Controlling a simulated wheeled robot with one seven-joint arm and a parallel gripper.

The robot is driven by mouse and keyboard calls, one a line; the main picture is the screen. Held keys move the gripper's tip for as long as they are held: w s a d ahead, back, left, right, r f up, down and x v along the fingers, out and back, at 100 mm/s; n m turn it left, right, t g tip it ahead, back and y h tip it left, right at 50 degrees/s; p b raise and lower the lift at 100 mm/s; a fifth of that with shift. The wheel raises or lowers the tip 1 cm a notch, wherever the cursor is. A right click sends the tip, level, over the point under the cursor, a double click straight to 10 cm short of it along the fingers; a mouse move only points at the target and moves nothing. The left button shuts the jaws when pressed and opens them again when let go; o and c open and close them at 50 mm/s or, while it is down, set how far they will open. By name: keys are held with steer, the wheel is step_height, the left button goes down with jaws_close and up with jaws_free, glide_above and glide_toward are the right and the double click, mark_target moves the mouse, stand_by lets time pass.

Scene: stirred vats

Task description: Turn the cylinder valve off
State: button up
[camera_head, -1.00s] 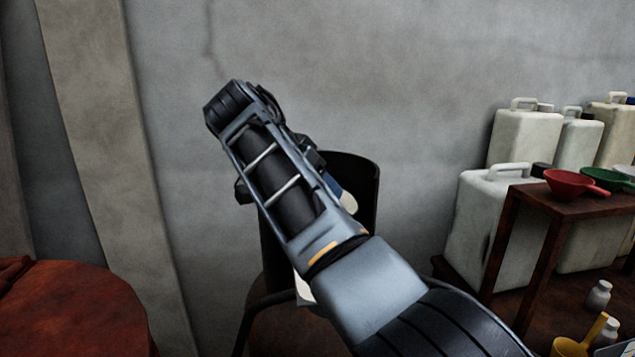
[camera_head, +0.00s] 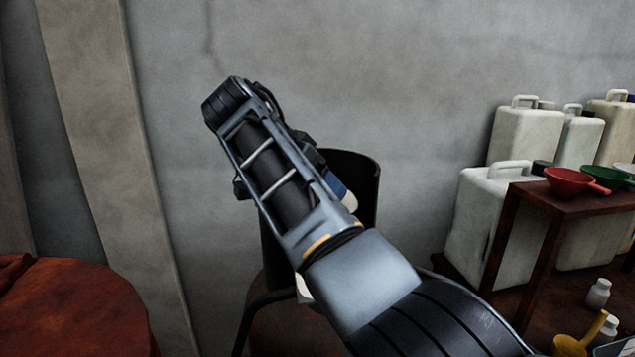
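No cylinder or valve can be made out in this view. My arm reaches from the lower right to the upper left, across the middle of the picture. I cannot make out the fingers of my gripper; they are hidden or outside the picture. A small blue and white thing (camera_head: 340,188) shows partly behind my arm, in front of a dark chair back; I cannot tell what it is.
The dark chair (camera_head: 364,180) stands against the grey wall (camera_head: 420,80), partly behind my arm. White jugs (camera_head: 527,135) and a brown stand (camera_head: 560,204) with a red funnel (camera_head: 571,182) are at the right. A rusty red round top (camera_head: 75,310) is at lower left.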

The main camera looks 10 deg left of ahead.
steer(key=b+v, duration=0.1)
steer(key=v, duration=0.6)
steer(key=shift+s+r, duration=0.2)
steer(key=shift+r, duration=0.1)
steer(key=shift+a, duration=0.2)
steer(key=shift+d, duration=0.1)
